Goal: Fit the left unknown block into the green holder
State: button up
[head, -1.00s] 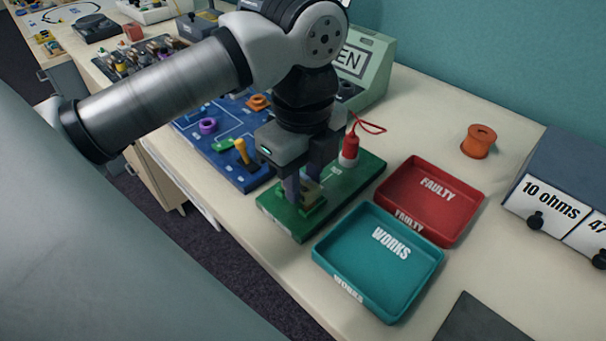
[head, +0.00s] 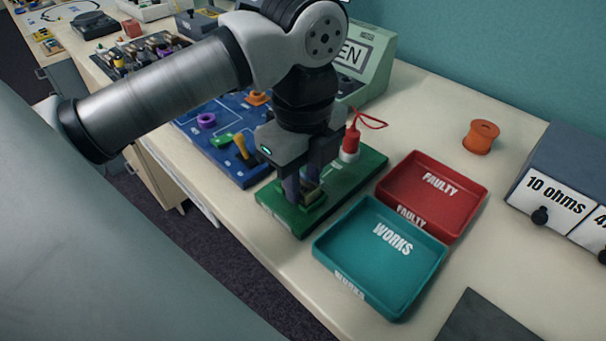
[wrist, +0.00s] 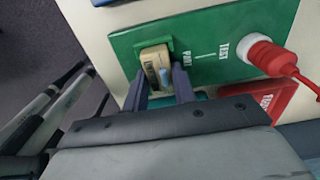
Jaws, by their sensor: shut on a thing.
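The green holder is a raised green seat on a green board (head: 340,188), which carries a red probe (head: 350,141). The holder (wrist: 149,45) also shows in the wrist view, at the left part of the board. A tan block (wrist: 156,62) with a light blue mark sits at this holder, between my fingers. My gripper (head: 303,196) points down over the holder and is shut on the block. In the head view the fingers largely hide the block. I cannot tell whether it is fully seated.
A teal WORKS tray (head: 352,268) and a red FAULTY tray (head: 468,205) stand to the right of the board. A blue board (head: 197,130) with coloured parts lies to the left. An orange spool (head: 481,137) stands farther back. The table's front edge is close.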

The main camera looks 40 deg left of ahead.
jog(key=shift+f, duration=0.1)
jog(key=o, duration=1.5)
jog(key=shift+o, duration=0.2)
jog(key=shift+r+p, duration=2.45)
jog(key=shift+r, duration=1.6)
